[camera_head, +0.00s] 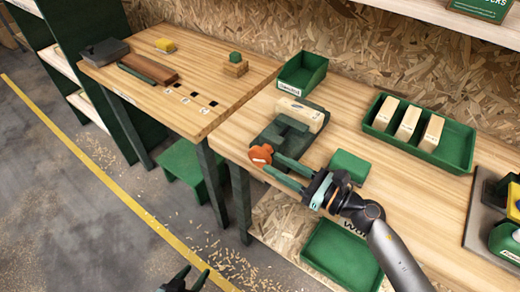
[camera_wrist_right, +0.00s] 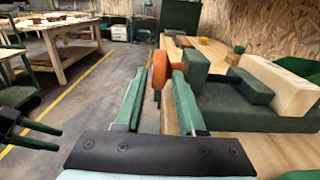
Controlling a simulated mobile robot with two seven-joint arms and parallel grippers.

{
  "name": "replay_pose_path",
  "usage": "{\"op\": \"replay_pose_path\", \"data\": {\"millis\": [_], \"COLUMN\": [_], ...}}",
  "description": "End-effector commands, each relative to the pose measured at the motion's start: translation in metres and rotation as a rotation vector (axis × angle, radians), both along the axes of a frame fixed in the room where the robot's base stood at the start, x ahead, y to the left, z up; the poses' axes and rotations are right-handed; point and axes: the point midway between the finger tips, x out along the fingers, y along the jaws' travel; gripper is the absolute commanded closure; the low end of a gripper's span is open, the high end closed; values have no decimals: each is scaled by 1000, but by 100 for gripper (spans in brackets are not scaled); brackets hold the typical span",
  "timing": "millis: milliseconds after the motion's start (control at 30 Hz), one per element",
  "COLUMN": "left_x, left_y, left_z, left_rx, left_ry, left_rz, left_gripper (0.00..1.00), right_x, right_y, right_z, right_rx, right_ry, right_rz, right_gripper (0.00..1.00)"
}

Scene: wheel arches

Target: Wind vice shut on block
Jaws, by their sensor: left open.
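The dark green vice (camera_head: 280,140) stands at the front edge of the workbench, with a round orange handle (camera_head: 261,155) on its front. A pale wooden block (camera_head: 302,112) sits at the vice's back part; it also shows in the right wrist view (camera_wrist_right: 280,88). I cannot tell whether the front jaw touches it. My right gripper (camera_head: 271,163) is at the handle. In the right wrist view the orange handle (camera_wrist_right: 159,70) stands edge-on between the open fingers, with gaps visible beside it. My left gripper (camera_head: 194,277) is low at the bottom edge, open and empty, away from the bench.
A green block (camera_head: 349,166) lies just right of my right gripper. A green tray (camera_head: 455,145) with wooden blocks and an empty green bin (camera_head: 302,72) stand behind. A second table (camera_head: 190,75) holds small pieces at the left. The floor in front is open.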

Motion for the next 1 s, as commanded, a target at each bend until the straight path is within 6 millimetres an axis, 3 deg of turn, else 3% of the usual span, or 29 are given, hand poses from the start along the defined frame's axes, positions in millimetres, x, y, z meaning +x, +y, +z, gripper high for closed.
{"op": "replay_pose_path", "data": {"millis": [100, 300, 700, 1000], "left_x": [0, 2, 4, 4], "left_y": [0, 0, 0, 0], "left_z": [7, 10, 12, 12], "left_rx": [0, 0, -1, 0], "left_ry": [-1, -3, -7, -8], "left_rz": [0, -1, 0, -1], "left_gripper": [50, 50, 50, 50], "right_x": [14, 29, 32, 32], "right_y": [20, 39, 45, 45], "right_z": [3, 1, 0, 0], "right_rx": [4, 1, 0, 1], "right_ry": [0, 0, 0, 1], "right_rz": [0, 0, 1, 0], "right_gripper": [61, 61, 61, 95]}}
